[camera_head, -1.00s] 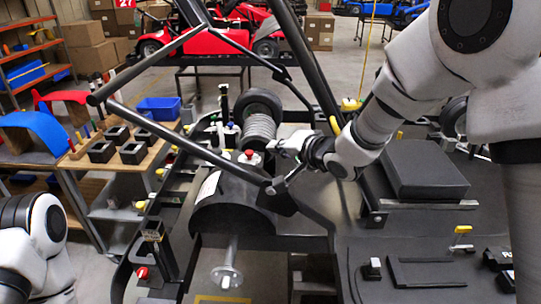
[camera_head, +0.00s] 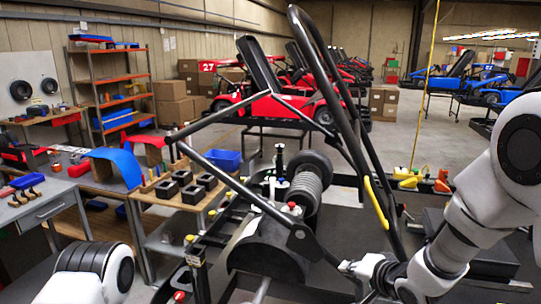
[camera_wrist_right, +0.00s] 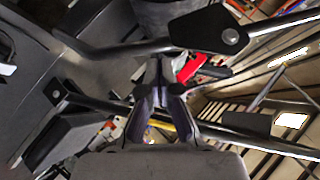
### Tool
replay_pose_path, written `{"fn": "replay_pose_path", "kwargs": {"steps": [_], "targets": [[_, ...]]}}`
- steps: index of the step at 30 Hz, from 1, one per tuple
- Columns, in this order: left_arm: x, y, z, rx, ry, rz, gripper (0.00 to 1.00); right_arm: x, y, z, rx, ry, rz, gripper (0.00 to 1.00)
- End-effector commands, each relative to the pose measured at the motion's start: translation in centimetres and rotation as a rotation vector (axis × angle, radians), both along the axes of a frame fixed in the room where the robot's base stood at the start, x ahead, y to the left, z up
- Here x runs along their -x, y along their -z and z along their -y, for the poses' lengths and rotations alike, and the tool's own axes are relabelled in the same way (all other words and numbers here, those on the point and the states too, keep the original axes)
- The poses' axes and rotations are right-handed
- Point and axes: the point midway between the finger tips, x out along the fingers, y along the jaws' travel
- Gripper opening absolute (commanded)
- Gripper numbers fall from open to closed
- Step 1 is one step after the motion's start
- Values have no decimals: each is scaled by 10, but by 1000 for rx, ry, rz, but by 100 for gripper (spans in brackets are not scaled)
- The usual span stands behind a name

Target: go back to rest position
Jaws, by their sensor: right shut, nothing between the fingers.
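My right gripper (camera_head: 352,268) is in the lower middle of the head view, beside the black bent frame bar (camera_head: 330,110) of the kart stand. In the right wrist view its fingers (camera_wrist_right: 158,72) are together with nothing between them. Dark bars of the stand (camera_wrist_right: 115,47) cross close around the fingers there; I cannot tell whether they touch. My right arm comes in from the right edge. Only a pale link of my left arm shows at the lower left of the head view; my left gripper is not in view.
A wooden block tray (camera_head: 185,190) and blue bin (camera_head: 222,160) stand to the left. A red kart (camera_head: 285,95) and cardboard boxes (camera_head: 170,98) are behind.

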Motion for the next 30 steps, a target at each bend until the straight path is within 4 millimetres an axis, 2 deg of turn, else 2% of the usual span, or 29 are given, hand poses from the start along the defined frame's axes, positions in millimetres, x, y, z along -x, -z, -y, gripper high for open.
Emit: {"fn": "replay_pose_path", "kwargs": {"steps": [1, 5, 8, 11, 12, 15, 18, 21, 26, 27, 30], "targets": [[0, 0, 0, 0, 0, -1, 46, 7, 18, 3, 22, -3, -27, 0], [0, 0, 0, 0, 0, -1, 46, 31, 69, 11, 102, -27, -102, 0], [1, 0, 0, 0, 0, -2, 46, 59, 115, 19, 179, -59, -178, 0], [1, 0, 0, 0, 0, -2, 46, 104, 172, 30, 278, -115, -288, 0], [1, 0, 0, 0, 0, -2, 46, 127, 195, 35, 323, -145, -341, 0], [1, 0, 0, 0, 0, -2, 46, 186, 243, 46, 423, -236, -462, 0], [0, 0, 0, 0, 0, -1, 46, 239, 274, 56, 501, -326, -567, 0], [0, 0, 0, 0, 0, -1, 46, 288, 295, 64, 560, -417, -662, 0], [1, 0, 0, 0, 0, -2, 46, 362, 315, 76, 630, -569, -798, 0], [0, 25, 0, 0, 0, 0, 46, 358, 340, 76, 634, -568, -789, 0], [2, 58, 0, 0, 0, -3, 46, 356, 371, 76, 633, -565, -785, 0]]}}
